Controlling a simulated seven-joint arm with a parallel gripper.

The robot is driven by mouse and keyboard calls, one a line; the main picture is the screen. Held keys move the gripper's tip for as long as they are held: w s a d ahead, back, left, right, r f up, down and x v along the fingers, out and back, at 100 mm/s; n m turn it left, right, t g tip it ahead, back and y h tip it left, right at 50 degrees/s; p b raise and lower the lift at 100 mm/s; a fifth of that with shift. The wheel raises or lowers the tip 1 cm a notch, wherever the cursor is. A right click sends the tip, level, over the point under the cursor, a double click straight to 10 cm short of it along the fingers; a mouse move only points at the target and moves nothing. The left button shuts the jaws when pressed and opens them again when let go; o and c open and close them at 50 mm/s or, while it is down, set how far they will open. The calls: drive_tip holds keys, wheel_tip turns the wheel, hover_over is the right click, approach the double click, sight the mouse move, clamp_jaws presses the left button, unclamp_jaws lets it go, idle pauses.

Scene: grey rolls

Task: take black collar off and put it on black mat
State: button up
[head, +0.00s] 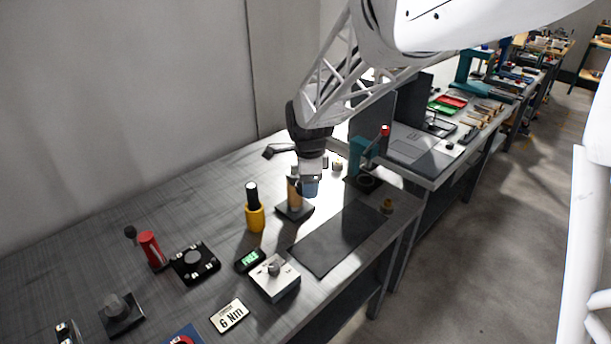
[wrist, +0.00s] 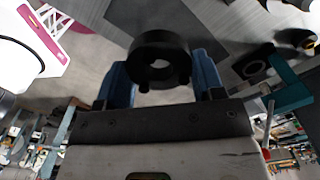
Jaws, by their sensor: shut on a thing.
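The black collar (wrist: 158,60) is a thick dark ring between the two blue fingers of my gripper (wrist: 160,82) in the wrist view. The fingers are shut on its sides, and its hole looks empty, with grey showing through. In the head view my gripper (head: 311,187) hangs just beside the upper part of a tan post (head: 294,194) on a dark square base (head: 296,211); I cannot make out the collar there. The black mat (head: 340,240) lies flat on the bench, in front of and to the right of the post, and is bare.
A yellow holder with a black-topped tool (head: 254,216) stands left of the post.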

drive_tip(key=shift+s+d+r, duration=0.1)
drive_tip(key=shift+s+d, duration=0.05)
drive_tip(key=shift+s, duration=0.45)
drive_tip(key=shift+r, duration=0.45)
idle(0.4)
drive_tip(key=s+d+f+n, duration=0.3)
drive_tip(key=s+f+n, duration=0.1)
drive_tip(key=s+f, duration=0.4)
drive_tip(key=s+d+f+n, duration=0.3)
drive_tip(key=s+f+n, duration=0.2)
drive_tip(key=s+f, duration=0.3)
drive_tip(key=shift+s+d, duration=0.35)
drive_tip(key=shift+s, duration=0.5)
drive_tip(key=w+a, duration=0.1)
drive_tip(key=w, duration=0.4)
drive_tip(key=w+a+f, duration=0.1)
drive_tip(key=w, duration=0.4)
drive_tip(key=w+a, duration=0.1)
drive_tip(key=w, duration=0.4)
drive_tip(key=shift+w+a+f, duration=0.2)
drive_tip(key=shift+w+a, duration=0.05)
drive_tip(key=shift+a, duration=0.15)
